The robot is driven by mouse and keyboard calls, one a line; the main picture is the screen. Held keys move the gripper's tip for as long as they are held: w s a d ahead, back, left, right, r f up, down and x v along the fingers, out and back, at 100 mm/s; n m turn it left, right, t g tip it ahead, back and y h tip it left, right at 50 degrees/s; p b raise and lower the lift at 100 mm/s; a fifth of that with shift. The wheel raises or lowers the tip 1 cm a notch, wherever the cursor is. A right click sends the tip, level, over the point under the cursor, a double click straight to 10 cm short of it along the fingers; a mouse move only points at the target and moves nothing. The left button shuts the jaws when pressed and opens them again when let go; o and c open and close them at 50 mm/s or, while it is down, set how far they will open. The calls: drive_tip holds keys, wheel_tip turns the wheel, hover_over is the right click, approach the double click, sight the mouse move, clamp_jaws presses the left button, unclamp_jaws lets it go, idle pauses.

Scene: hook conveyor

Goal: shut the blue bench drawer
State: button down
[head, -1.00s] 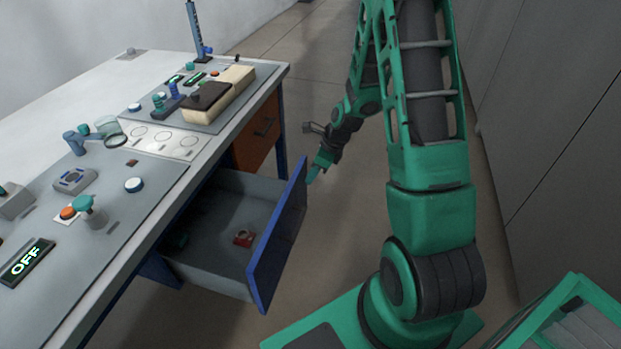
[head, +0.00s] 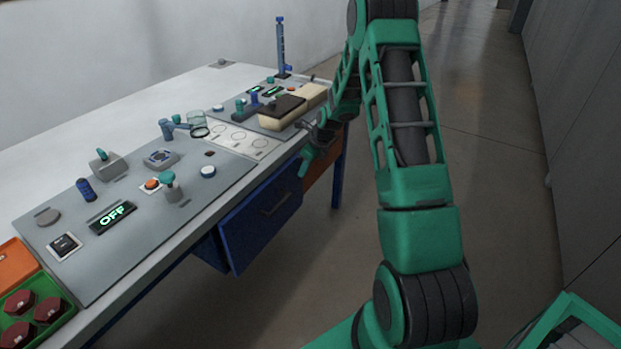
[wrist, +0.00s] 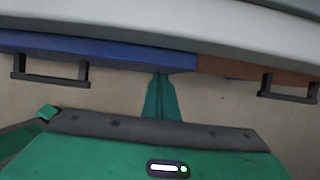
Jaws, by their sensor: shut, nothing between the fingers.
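The blue bench drawer (head: 262,218) is under the worktop, and its front stands close to the bench edge. No open tray shows in the head view. Its dark handle (head: 275,204) faces outward. In the wrist view the blue front (wrist: 120,55) lies roughly in line with the brown front beside it; a small gap cannot be ruled out. My gripper (head: 304,170) is shut and empty, at the upper right end of the blue front. In the wrist view its fingertips (wrist: 162,77) reach the lower edge of the blue front near its right end; contact is unclear.
The brown drawer (head: 322,163) is right of the blue one, partly behind my arm. The worktop (head: 150,92) carries controls, a sponge-like block (head: 283,111) and a green tray (head: 67,314) of dark red parts.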

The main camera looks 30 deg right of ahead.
drive_tip(key=shift+w+a, duration=0.35)
drive_tip(key=shift+w, duration=0.3)
drive_tip(key=shift+w+a, duration=0.3)
drive_tip(key=shift+w, duration=0.3)
drive_tip(key=shift+w+a+r, duration=0.15)
drive_tip(key=shift+w+a, duration=0.15)
drive_tip(key=shift+w, duration=0.1)
drive_tip(key=shift+w+a, duration=0.1)
approach(294, 166)
drive_tip(key=s+d+f, duration=0.2)
drive_tip(key=d+f, duration=0.1)
drive_tip(key=d, duration=0.2)
drive_tip(key=s+a+r+n+g+h, duration=0.2)
drive_tip(key=s+r+n, duration=0.5)
drive_tip(key=s+r, duration=0.3)
drive_tip(key=s+a+r+n, duration=0.2)
drive_tip(key=s+n, duration=0.3)
drive_tip(key=s, duration=0.6)
drive_tip(key=s+a+r+n+g, duration=0.1)
drive_tip(key=s+a+r+n, duration=0.1)
drive_tip(key=s+n, duration=0.4)
drive_tip(key=s+a+r+n+g, duration=0.1)
drive_tip(key=s+n, duration=0.5)
drive_tip(key=s, duration=0.9)
drive_tip(key=shift+s+a+r, duration=0.35)
drive_tip(key=shift+a+r, duration=0.25)
drive_tip(key=shift+a, duration=0.55)
